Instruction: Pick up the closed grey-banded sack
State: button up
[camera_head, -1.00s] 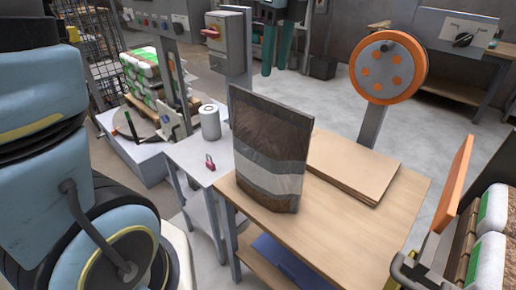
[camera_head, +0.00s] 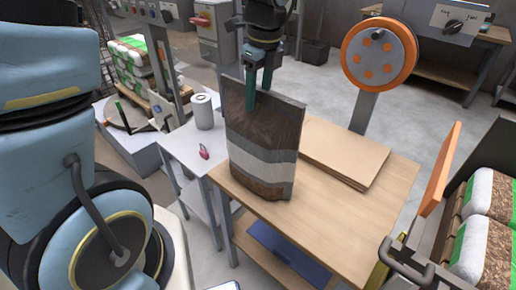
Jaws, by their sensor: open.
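The closed grey-banded sack (camera_head: 262,158) stands upright on the wooden table (camera_head: 330,210). It is brown with a pale grey band across its lower half. My gripper (camera_head: 259,99) points down at the sack's top edge with its two teal fingers open. The nearer finger overlaps the front face of the sack just below the top. The other finger's tip ends at the top edge, and seems to be behind it. I cannot tell whether either finger touches the sack.
Flat brown sheets (camera_head: 345,152) lie on the table right of the sack. A small side table (camera_head: 178,150) at left holds a white roll (camera_head: 203,111) and a red padlock (camera_head: 204,152). An orange reel (camera_head: 379,54) stands behind. Filled bags (camera_head: 485,235) are at far right.

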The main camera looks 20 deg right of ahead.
jog(key=shift+f, duration=0.25)
dwell(0.7)
grip_shut()
dwell(1.2)
